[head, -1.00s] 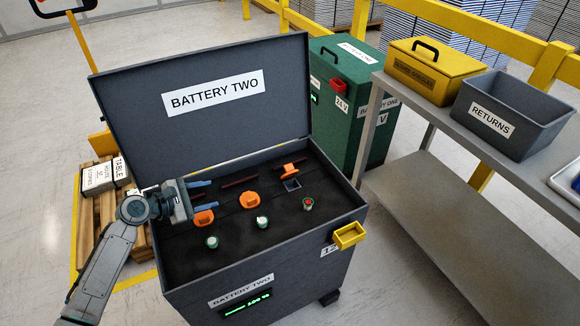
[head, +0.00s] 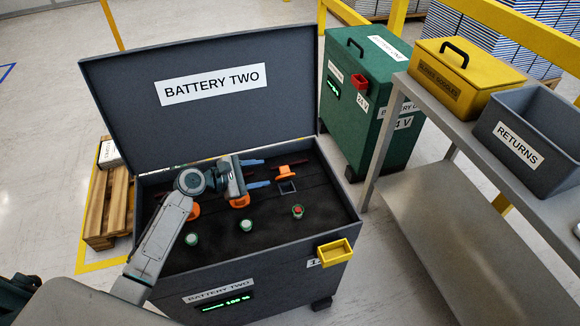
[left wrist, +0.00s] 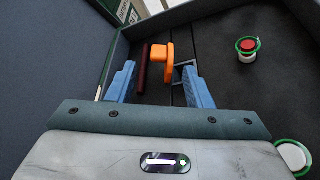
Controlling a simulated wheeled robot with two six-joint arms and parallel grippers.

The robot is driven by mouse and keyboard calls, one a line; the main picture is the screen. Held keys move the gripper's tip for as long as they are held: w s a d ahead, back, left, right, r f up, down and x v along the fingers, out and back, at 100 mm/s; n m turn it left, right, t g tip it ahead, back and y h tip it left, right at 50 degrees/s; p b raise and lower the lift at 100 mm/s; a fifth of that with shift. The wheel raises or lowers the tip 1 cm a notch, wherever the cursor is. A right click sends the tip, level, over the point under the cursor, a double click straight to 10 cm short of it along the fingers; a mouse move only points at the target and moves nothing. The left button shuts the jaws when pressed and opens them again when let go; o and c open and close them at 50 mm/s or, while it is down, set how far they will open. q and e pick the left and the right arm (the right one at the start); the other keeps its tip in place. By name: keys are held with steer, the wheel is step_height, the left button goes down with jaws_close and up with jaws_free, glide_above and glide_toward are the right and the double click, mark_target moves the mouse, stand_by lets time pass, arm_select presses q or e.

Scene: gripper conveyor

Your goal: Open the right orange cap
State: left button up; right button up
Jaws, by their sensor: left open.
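The right orange cap (head: 286,171) is at the back right of the battery box's dark top. It sits tipped back beside a square opening (head: 288,186), which is uncovered. In the left wrist view the cap (left wrist: 169,62) shows ahead, between the lines of the two blue fingers and beyond their tips. My left gripper (head: 264,172) is open and empty, pointing right at the cap, with a small gap left. It partly covers the middle orange cap (head: 239,202). My right gripper is not in view.
The raised lid (head: 205,125) stands behind the caps. Several round terminals, one with a red top (head: 297,211), stand in front of them. A shelf with a grey returns bin (head: 530,130) is to the right.

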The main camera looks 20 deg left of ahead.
mark_target(289, 169)
arm_select(q)
steer(key=x, duration=0.9)
steer(key=shift+w+d, duration=0.1)
steer(key=shift+d, duration=0.05)
steer(key=shift+c, duration=0.5)
steer(key=c, duration=0.7)
